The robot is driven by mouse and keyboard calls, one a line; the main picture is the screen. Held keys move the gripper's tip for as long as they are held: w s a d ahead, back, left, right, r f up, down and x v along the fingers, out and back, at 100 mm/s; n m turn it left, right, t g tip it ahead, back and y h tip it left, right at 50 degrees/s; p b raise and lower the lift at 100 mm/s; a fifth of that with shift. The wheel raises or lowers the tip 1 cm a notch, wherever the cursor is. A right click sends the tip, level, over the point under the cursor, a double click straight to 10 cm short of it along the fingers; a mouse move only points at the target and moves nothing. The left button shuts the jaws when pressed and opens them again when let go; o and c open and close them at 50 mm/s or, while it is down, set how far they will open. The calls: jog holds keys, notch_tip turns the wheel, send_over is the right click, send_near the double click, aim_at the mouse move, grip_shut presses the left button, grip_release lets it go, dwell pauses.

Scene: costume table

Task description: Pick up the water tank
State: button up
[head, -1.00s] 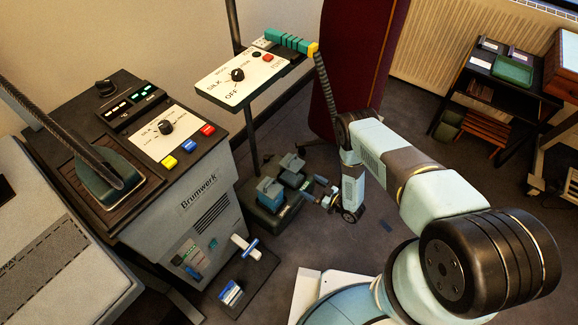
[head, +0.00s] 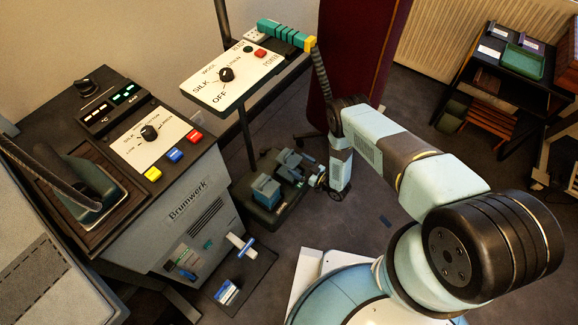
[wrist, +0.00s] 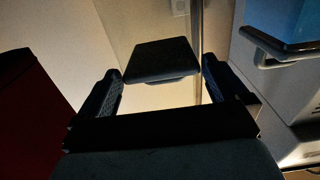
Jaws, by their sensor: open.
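Two blue-grey box-shaped containers stand on a low dark base on the floor in the head view: a front one (head: 265,191) and a back one (head: 288,163). The water tank seems to be one of them, but I cannot tell which. My gripper (head: 317,180) is just right of them, small and partly hidden by my arm. In the wrist view my gripper (wrist: 163,92) is open, its two fingers wide apart. A dark, flat square piece shows between and beyond the fingers; I see no contact. A blue part with a dark handle (wrist: 275,52) is at upper right.
The grey Brumwerk unit (head: 190,217) stands left of the base. A pole-mounted control panel (head: 232,83) overhangs the area. A dark red panel (head: 360,50) stands behind, and shelves (head: 500,75) stand far right. Floor is clear right of my arm.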

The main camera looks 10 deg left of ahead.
aim_at(289, 158)
jog(key=shift+x, duration=3.2)
jog(key=shift+c, duration=0.2)
jog(key=c, duration=1.2)
